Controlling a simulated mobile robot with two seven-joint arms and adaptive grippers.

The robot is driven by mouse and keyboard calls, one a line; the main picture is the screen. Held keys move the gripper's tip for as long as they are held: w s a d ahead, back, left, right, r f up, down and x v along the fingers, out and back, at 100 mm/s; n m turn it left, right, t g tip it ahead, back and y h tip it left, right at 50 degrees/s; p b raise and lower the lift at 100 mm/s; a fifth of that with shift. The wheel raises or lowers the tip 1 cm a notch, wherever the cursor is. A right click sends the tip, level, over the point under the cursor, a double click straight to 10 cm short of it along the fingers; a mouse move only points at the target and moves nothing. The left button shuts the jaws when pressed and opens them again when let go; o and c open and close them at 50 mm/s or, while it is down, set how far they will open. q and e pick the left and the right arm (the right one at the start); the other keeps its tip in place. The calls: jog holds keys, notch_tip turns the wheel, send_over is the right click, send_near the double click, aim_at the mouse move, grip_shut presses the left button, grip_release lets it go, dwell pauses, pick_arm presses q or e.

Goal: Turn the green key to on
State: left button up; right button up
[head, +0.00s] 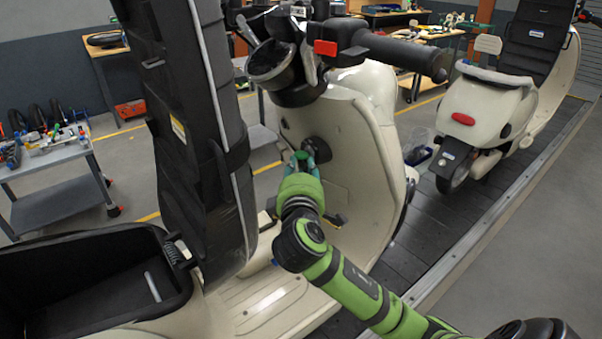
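The cream scooter (345,125) in front of me has a dark round key switch (318,149) on the inner face of its front shield. My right gripper (305,157) is at this switch, its fingertips right up against it or very near. Some teal-green shows among the fingers, but I cannot tell whether it is the green key or part of the gripper. The key's position is hidden, and I cannot see whether the fingers are shut on it. My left gripper is not in view.
The scooter's raised black seat (190,120) stands upright left of my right gripper, over an open storage bin (95,285). The handlebar grip (405,52) is above. A second scooter (490,105) stands farther along the slat conveyor (440,225). A tool cart (50,165) is at left.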

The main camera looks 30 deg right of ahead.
aim_at(302, 157)
jog(key=p+x, duration=0.1)
jog(key=x, duration=0.3)
jog(key=shift+w+d, duration=0.1)
jog(key=shift+w, duration=0.1)
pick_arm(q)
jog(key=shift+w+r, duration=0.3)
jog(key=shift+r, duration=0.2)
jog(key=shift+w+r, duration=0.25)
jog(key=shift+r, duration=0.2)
pick_arm(e)
jog(key=shift+c, duration=0.4)
grip_shut()
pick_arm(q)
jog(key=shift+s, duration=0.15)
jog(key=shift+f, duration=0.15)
pick_arm(e)
jog(key=shift+f, duration=0.1)
